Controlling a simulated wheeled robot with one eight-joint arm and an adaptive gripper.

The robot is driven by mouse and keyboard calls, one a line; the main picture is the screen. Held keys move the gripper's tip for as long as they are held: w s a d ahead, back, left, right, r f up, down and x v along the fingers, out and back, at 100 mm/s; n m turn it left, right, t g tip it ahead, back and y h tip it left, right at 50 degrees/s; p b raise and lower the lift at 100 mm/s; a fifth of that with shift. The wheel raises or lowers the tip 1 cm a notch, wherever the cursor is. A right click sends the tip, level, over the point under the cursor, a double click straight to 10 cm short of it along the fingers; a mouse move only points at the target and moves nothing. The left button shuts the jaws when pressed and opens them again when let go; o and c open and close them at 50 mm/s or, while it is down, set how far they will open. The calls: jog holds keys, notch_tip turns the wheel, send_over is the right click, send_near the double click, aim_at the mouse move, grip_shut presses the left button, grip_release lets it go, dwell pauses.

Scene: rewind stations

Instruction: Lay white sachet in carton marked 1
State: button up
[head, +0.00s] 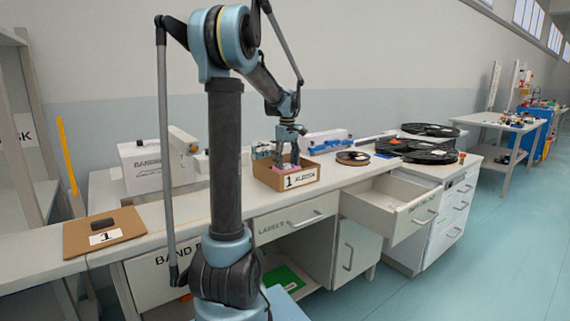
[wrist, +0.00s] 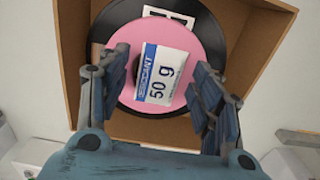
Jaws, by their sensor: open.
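The carton marked 1 (head: 303,178) stands open on the white bench, its label facing front. It also fills much of the wrist view (wrist: 262,50). The white sachet (wrist: 160,76), with a blue band and "50 g" print, lies inside the carton's outline on a pink disc (wrist: 122,52). The pink disc lies over a black reel (wrist: 103,28). My gripper (wrist: 168,92) is open, its fingers apart on either side of the sachet and not closed on it. In the head view my gripper (head: 288,160) reaches down into the carton. Whether the fingers touch anything is unclear.
Black reels (head: 430,151) and a smaller reel (head: 353,158) lie on the bench to the right. A drawer (head: 400,205) stands open below them. A cardboard piece (head: 75,236) marked 1 lies at the left. A white machine (head: 145,165) stands behind my arm.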

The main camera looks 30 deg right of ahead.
aim_at(287, 165)
notch_tip(287, 165, up, 13)
jog(key=shift+f, duration=0.2)
dwell(0.3)
dwell(0.5)
